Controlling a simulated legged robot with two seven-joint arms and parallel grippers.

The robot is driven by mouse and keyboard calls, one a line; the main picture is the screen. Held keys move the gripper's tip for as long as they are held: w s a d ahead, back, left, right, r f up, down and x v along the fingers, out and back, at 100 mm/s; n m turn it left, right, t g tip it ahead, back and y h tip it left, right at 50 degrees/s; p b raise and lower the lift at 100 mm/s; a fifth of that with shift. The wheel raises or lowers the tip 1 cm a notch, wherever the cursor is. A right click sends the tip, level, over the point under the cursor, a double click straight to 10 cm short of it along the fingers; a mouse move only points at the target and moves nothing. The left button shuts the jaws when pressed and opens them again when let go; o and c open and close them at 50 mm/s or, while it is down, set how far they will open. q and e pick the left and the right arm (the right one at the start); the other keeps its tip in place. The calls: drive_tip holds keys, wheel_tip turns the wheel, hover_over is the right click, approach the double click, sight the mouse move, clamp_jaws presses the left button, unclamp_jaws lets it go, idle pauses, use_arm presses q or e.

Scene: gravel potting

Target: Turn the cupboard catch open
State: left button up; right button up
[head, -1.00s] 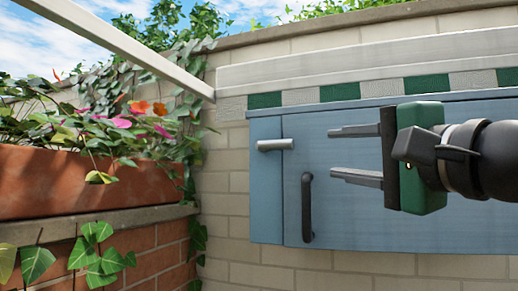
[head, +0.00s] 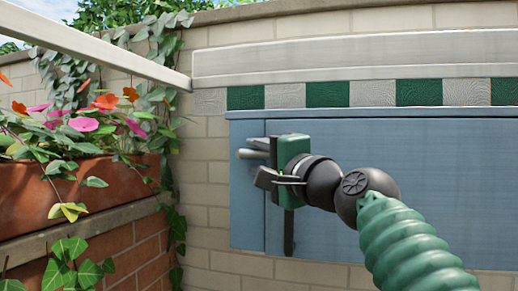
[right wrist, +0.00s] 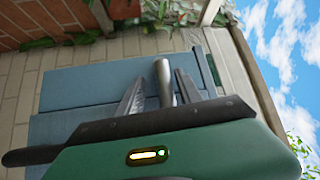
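The blue cupboard (head: 420,190) hangs on the wall with its door closed. Its catch (head: 246,154) is a short grey metal bar at the door's upper left edge, lying level and mostly hidden behind my right gripper (head: 255,161). In the right wrist view the catch (right wrist: 163,80) stands between the two fingers of the right gripper (right wrist: 160,82), with narrow gaps seeming to show on both sides. The right gripper is open around the catch. Contact cannot be told. My left gripper is in neither view.
A terracotta planter (head: 100,185) with flowers and ivy stands on a brick ledge to the left. A pale slab with green and grey tiles (head: 330,94) runs above the cupboard.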

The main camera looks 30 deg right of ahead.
drive_tip(key=shift+s+d+r, duration=0.1)
drive_tip(key=shift+s+r, duration=0.05)
drive_tip(key=shift+s, duration=0.6)
drive_tip(key=shift+c, duration=1.2)
drive_tip(key=shift+a+r, duration=0.1)
drive_tip(key=shift+a, duration=0.25)
drive_tip(key=c, duration=0.5)
clamp_jaws()
